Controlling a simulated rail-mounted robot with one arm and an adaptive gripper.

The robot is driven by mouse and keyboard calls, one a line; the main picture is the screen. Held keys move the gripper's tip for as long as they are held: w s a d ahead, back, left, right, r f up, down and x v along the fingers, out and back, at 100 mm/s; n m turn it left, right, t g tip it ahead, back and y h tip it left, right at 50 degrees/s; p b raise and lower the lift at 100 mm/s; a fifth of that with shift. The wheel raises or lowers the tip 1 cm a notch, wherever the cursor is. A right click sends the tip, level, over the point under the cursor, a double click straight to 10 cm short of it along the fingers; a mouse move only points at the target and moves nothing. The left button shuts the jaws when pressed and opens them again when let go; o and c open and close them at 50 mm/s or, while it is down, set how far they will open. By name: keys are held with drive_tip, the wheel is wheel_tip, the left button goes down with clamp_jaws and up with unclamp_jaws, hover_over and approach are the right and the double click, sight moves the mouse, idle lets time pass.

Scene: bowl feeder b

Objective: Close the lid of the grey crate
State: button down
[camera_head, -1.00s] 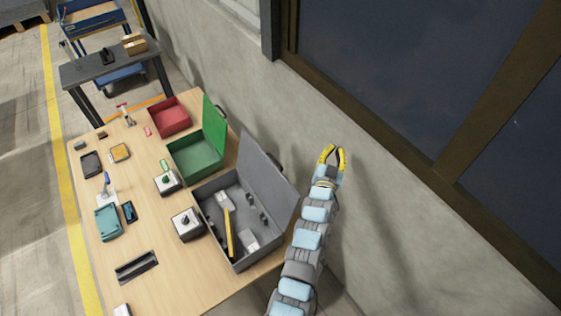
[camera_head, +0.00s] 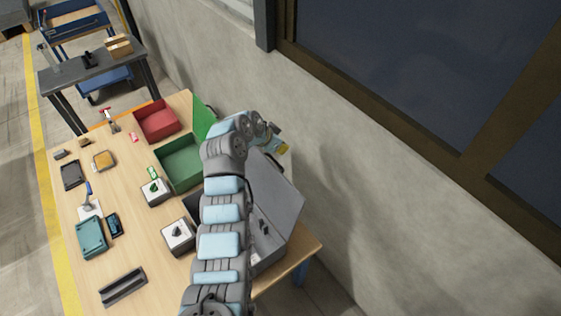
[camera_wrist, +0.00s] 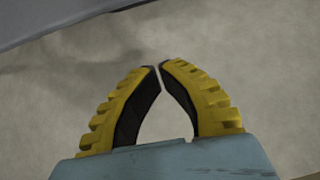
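The grey crate (camera_head: 268,258) stands at the right end of the table, largely hidden behind my arm. Its grey lid (camera_head: 277,194) stands raised, leaning back toward the wall. My gripper (camera_head: 284,149) is near the top edge of the lid, on the wall side; I cannot tell whether it touches. In the wrist view, the yellow and black fingers (camera_wrist: 159,67) have their tips almost together, with nothing between them. A smooth grey surface (camera_wrist: 50,18), perhaps the lid, crosses the top left corner there.
A green box (camera_head: 180,166) with a raised lid and a red box (camera_head: 157,122) stand farther along the table (camera_head: 160,255). A button box (camera_head: 178,236) is just left of my arm. The concrete wall (camera_head: 370,200) runs close behind the crate.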

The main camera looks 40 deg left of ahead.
drive_tip(key=shift+s+a+r+g, duration=0.2)
drive_tip(key=shift+s+g, duration=0.1)
drive_tip(key=shift+s, duration=0.35)
wheel_tip(320, 180, down, 8)
drive_tip(key=w+b, duration=0.1)
drive_tip(key=shift+w+d, duration=0.25)
drive_tip(key=shift+w, duration=0.1)
idle(1.6)
drive_tip(key=shift+s, duration=0.2)
idle(0.6)
drive_tip(key=shift+s+a+r+h+b, duration=0.1)
drive_tip(key=shift+s+r+h+b, duration=0.15)
drive_tip(key=shift+h+b, duration=0.1)
